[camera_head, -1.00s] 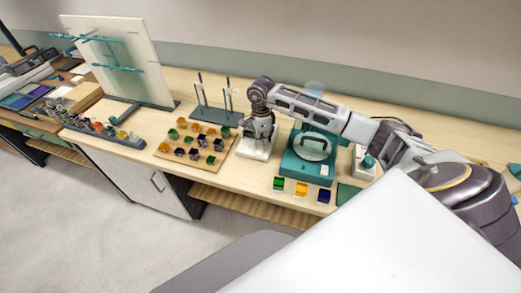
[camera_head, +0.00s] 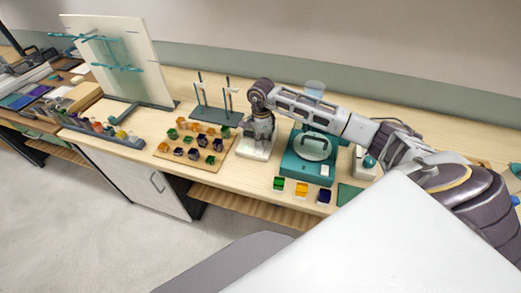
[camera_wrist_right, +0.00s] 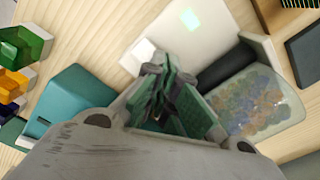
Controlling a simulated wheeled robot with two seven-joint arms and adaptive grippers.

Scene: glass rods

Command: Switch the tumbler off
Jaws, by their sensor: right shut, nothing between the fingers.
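My right gripper (camera_head: 258,148) is shut and empty, pointing down over a low white unit (camera_head: 265,154) on the bench. Right of the white unit in the head view stands a teal machine (camera_head: 294,163) with a round pale disc. No label shows which one is the tumbler. Contact at the fingertips cannot be told. My left gripper is out of view.
Green (camera_head: 279,183), orange (camera_head: 301,189) and blue (camera_head: 324,196) cups line the front edge. A wooden board (camera_head: 165,149) with coloured pieces lies left of the gripper, a dark rod stand (camera_head: 215,114) behind it. A small white device (camera_head: 363,165) stands right of the teal machine.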

